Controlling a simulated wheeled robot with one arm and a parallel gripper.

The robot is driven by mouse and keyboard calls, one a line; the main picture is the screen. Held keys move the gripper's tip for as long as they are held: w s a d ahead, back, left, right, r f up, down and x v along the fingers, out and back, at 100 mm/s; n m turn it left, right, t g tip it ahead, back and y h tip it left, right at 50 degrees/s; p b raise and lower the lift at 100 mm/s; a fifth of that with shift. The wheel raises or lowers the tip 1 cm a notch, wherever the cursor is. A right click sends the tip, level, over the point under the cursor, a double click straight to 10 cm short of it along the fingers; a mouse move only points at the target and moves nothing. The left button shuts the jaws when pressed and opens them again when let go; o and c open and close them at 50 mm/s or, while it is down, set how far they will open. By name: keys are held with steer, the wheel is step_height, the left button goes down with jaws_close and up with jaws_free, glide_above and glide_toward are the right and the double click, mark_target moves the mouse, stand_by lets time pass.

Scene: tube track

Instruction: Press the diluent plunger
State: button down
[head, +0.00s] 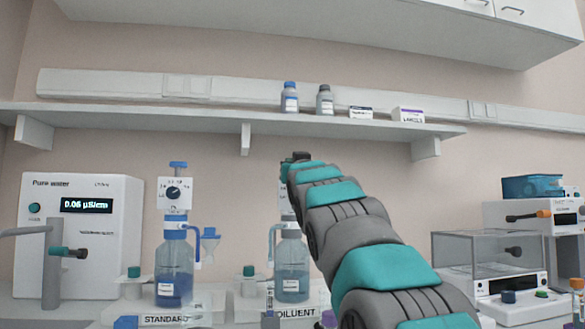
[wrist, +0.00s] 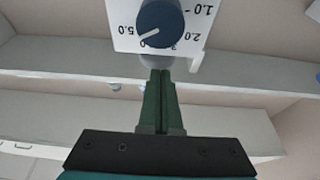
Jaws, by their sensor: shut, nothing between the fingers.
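The diluent dispenser bottle (head: 291,272) stands behind the DILUENT label (head: 297,312) in the head view. My arm covers most of its dispenser head and plunger there. In the wrist view, the white dispenser face (wrist: 124,28) with its dark blue dial (wrist: 160,23) fills the top, and the grey plunger cap (wrist: 157,61) shows beside it. My gripper (wrist: 161,72) is shut and empty, its green fingertips overlapping the cap in the picture. I cannot tell whether they touch it. The gripper is tiny in the head view, at the dispenser's top.
The standard dispenser bottle (head: 174,272) with a blue plunger (head: 178,165) stands to the left. A pure water unit (head: 100,260) is at far left. A wall shelf (head: 200,118) with bottles and boxes runs above. A glass-sided balance (head: 490,262) stands at right.

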step_height(320, 180, up, 2)
steer(key=shift+s+r+p, duration=0.15)
steer(key=shift+p, duration=0.2)
steer(key=shift+s+d+f+b, duration=0.2)
steer(key=shift+s+f+b, duration=0.3)
steer(key=shift+s+b, duration=0.1)
steer(key=shift+s+f, duration=0.25)
steer(key=shift+s, duration=0.05)
steer(key=b+v, duration=0.1)
steer(key=v, duration=0.7)
steer(key=shift+r+b, duration=0.15)
steer(key=shift+b, duration=0.15)
steer(key=shift+s, duration=0.1)
